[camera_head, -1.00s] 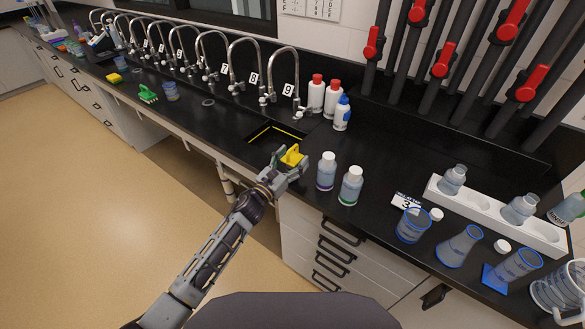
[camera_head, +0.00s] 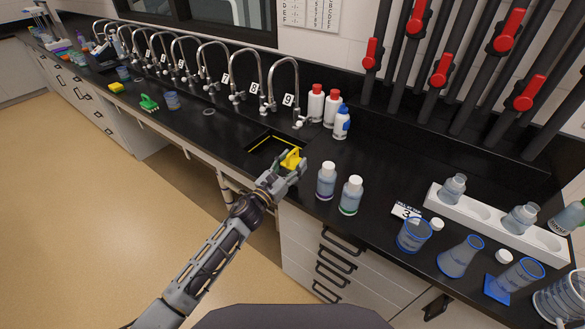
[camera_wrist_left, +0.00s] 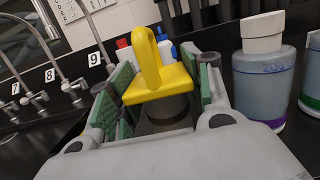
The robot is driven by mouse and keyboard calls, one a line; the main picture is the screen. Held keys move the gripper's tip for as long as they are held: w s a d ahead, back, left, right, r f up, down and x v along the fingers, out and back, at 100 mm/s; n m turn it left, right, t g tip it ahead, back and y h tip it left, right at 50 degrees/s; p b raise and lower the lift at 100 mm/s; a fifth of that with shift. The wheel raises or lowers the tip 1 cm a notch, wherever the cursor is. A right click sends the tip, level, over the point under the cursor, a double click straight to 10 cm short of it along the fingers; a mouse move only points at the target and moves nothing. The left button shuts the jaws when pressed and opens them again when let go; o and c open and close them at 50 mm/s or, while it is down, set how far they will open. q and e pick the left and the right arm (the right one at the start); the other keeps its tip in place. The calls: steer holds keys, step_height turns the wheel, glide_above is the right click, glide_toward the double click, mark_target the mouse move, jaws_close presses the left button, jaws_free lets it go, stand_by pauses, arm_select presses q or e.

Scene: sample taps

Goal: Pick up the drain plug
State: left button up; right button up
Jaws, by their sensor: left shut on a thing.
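The yellow drain plug (camera_head: 291,157) has an upright loop handle. My left gripper (camera_head: 287,167) is shut on it at the front right corner of the sink. In the left wrist view the plug (camera_wrist_left: 150,65) stands upright between the green-padded fingers of the gripper (camera_wrist_left: 160,95), with a dark grey round part below its yellow plate. The gap between the plug and the counter is hidden, so I cannot tell its height. My right gripper is not in view.
The black sink (camera_head: 264,147) has yellow edging. Two bottles, one purple-banded (camera_head: 326,182) and one green-banded (camera_head: 350,196), stand close right of the gripper. A tap marked 9 (camera_head: 289,99) and several bottles stand behind. The counter left of the sink (camera_head: 225,130) is fairly clear.

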mark_target(293, 151)
arm_select(q)
steer(key=shift+r+p, duration=0.5)
steer(key=shift+r, duration=3.35)
